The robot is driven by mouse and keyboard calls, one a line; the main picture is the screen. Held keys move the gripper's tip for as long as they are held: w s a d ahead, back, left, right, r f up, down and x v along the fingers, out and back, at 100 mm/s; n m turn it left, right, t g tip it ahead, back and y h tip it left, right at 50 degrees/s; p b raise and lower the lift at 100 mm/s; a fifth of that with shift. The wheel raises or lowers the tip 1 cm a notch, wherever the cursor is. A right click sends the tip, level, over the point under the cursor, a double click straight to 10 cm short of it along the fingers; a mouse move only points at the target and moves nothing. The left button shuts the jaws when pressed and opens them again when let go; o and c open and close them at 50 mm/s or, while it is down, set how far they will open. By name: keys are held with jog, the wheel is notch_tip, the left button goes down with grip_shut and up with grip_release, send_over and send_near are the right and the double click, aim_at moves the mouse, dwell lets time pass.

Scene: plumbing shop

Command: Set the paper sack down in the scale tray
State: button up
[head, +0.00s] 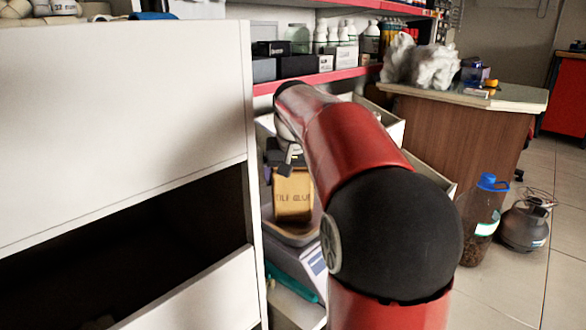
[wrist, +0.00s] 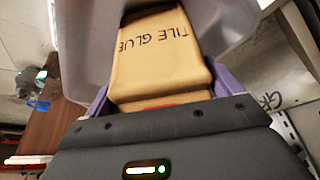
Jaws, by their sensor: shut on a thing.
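The paper sack (head: 293,196) is tan and marked "TILE GLUE". It hangs upright below my gripper (head: 284,162), which is shut on it. In the wrist view the sack (wrist: 160,55) lies between the purple fingers of my gripper (wrist: 160,92). The grey scale tray (head: 296,240) is beneath and around the sack's lower end in the head view. The tray (wrist: 235,25) also shows beyond the sack in the wrist view. I cannot tell whether the sack's base touches the tray floor.
A white cabinet (head: 120,130) with a dark opening stands close on the left. Shelves with bottles and boxes (head: 298,66) are behind. A wood counter (head: 455,125) is at the right, with a blue-capped jug (head: 480,225) on the floor. My arm hides part of the scale area.

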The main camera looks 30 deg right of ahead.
jog(key=shift+r, duration=0.1)
jog(key=o, duration=1.5)
jog(key=p+v, duration=0.3)
jog(key=v, duration=0.9)
